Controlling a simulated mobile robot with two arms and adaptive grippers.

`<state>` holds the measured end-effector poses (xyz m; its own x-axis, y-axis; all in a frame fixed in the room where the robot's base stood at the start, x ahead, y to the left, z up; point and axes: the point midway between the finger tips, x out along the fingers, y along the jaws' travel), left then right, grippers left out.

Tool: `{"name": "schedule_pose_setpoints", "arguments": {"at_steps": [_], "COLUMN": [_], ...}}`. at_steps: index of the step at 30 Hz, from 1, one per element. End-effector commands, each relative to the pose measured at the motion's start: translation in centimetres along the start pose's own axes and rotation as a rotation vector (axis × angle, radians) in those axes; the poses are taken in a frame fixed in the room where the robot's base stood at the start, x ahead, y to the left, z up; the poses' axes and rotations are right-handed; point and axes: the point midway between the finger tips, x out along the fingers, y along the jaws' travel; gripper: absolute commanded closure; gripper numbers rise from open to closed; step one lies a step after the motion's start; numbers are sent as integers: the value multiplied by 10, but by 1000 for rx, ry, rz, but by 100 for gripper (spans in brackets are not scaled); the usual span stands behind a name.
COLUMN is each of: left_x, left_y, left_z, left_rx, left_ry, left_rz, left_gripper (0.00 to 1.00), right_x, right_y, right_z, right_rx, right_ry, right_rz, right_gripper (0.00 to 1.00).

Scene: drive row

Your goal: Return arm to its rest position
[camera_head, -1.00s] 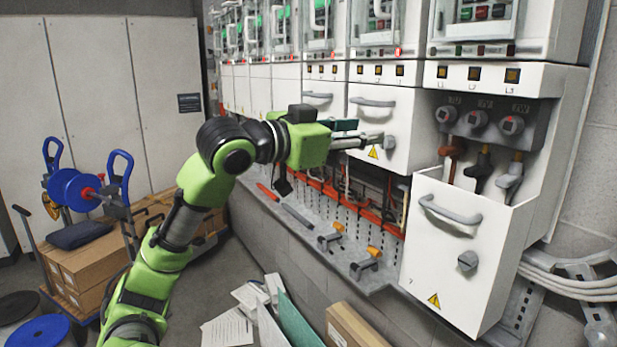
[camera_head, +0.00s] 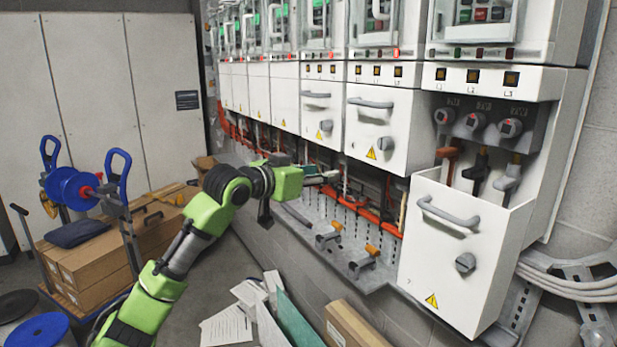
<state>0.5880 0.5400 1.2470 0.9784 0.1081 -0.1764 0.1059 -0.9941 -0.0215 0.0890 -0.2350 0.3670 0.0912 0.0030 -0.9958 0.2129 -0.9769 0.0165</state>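My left arm is bright green with black joints and comes in from the lower left. Its gripper (camera_head: 322,177) points right, just below the row of white cabinet drawers and above the grey ledge (camera_head: 295,212). The fingers are small and seen side-on, so I cannot tell whether they are open or shut. No held object shows at them. My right gripper is not in view.
An open white drawer (camera_head: 447,281) sticks out at the right, below red and black terminals. A closed drawer (camera_head: 383,130) stands left of it. Boxes and a cart with a blue reel (camera_head: 74,188) stand left. Papers (camera_head: 228,328) lie on the floor.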

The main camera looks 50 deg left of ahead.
Motion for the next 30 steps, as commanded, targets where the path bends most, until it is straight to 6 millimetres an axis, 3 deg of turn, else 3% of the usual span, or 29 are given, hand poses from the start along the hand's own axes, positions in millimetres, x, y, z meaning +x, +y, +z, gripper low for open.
{"name": "schedule_pose_setpoints", "arguments": {"at_steps": [6,25,28,30], "left_x": [7,8,16,28], "left_y": [-5,-6,-12,-20], "left_z": [12,14,32,60], "left_rx": [-12,-14,-30,-51], "left_ry": [-14,-17,-38,-72], "left_rz": [-10,-11,-21,-39], "left_gripper": [63,63,63,63], "right_x": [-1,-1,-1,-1], "right_y": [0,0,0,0], "right_z": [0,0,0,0], "right_rx": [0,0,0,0], "right_ry": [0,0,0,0], "right_rz": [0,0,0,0], "right_gripper": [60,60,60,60]}}
